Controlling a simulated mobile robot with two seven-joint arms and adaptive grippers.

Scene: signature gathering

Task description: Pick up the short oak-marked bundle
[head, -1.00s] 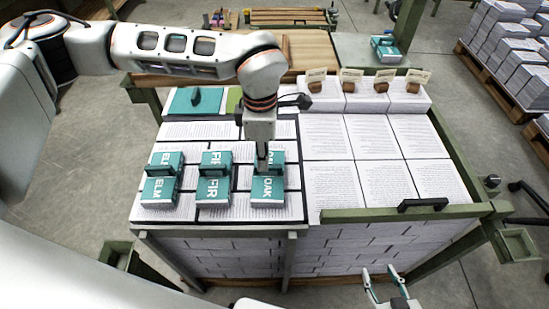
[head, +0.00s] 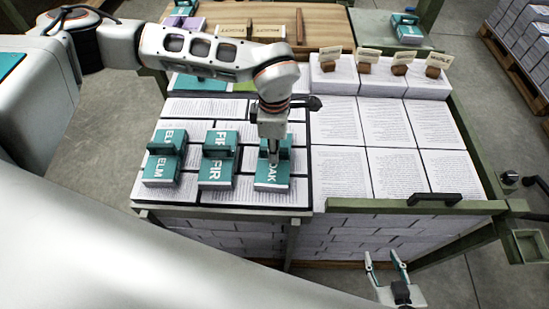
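Two teal bundles marked OAK sit at the right end of the row on the left half of the table: a front one (head: 270,180) with its full label showing, and one behind it (head: 285,143), partly hidden by my gripper. My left gripper (head: 273,158) points down over the pair, its tips at the back part of the front OAK bundle. The fingers look narrow, and I cannot tell whether they are apart or holding anything. My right gripper (head: 386,262) is open and empty in front of the table.
FIR bundles (head: 217,175) and ELM bundles (head: 161,170) stand to the left, close by. Printed paper stacks (head: 340,175) cover the right half. Signs in wooden holders (head: 403,63) stand at the back right. A green rail with a black handle (head: 433,199) edges the front.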

